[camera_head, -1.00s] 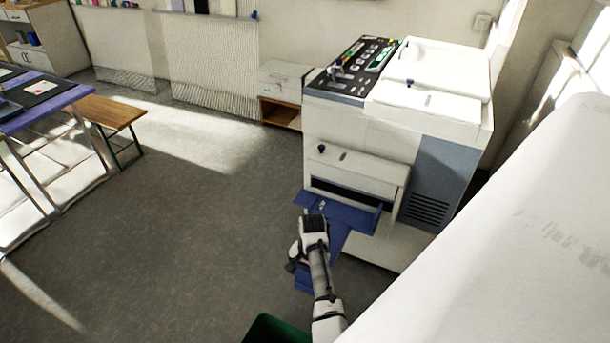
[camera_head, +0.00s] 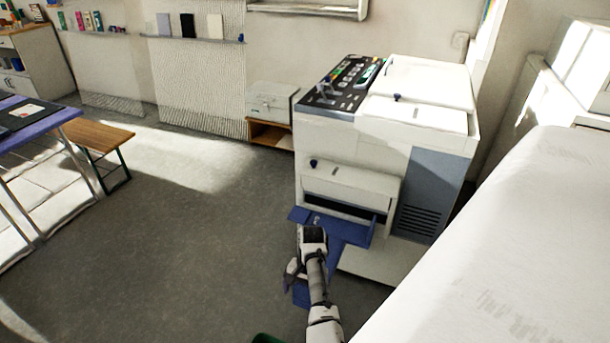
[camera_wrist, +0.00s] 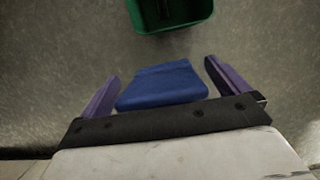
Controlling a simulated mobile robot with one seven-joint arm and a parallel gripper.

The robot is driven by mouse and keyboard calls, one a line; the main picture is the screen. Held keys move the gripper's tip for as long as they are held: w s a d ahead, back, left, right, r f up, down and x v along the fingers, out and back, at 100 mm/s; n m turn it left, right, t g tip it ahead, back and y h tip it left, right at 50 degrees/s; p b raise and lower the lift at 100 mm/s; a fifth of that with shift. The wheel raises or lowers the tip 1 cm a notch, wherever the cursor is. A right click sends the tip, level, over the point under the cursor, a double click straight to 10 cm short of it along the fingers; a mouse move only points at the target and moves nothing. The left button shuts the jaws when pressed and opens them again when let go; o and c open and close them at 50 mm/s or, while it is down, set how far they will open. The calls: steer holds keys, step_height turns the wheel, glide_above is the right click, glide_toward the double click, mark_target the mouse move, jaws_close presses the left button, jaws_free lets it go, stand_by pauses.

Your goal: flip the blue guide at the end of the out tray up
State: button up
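The blue out tray (camera_head: 345,230) sticks out of the front of the white copier (camera_head: 352,148). Its near end with the blue guide (camera_head: 301,296) is partly hidden behind my arm in the head view. In the wrist view a blue panel (camera_wrist: 163,86), seemingly this guide, lies between the purple fingers of my gripper (camera_wrist: 161,68). The fingers stand wide apart, with a gap visible on the right side; contact on the left is unclear. The guide's tilt is hard to tell.
A green bin (camera_wrist: 170,12) stands on the floor beyond the fingers. A large white surface (camera_head: 500,250) fills the right side of the head view. A wooden bench (camera_head: 98,136) and a purple table (camera_head: 45,130) are at left. The floor between is clear.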

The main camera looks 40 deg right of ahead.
steer(key=shift+d+r, duration=0.1)
steer(key=shift+r, duration=0.05)
steer(key=p+v, duration=0.2)
steer(key=v, duration=1.1)
steer(key=shift+r+p, duration=0.3)
steer(key=shift+r, duration=0.05)
steer(key=shift+w, duration=0.1)
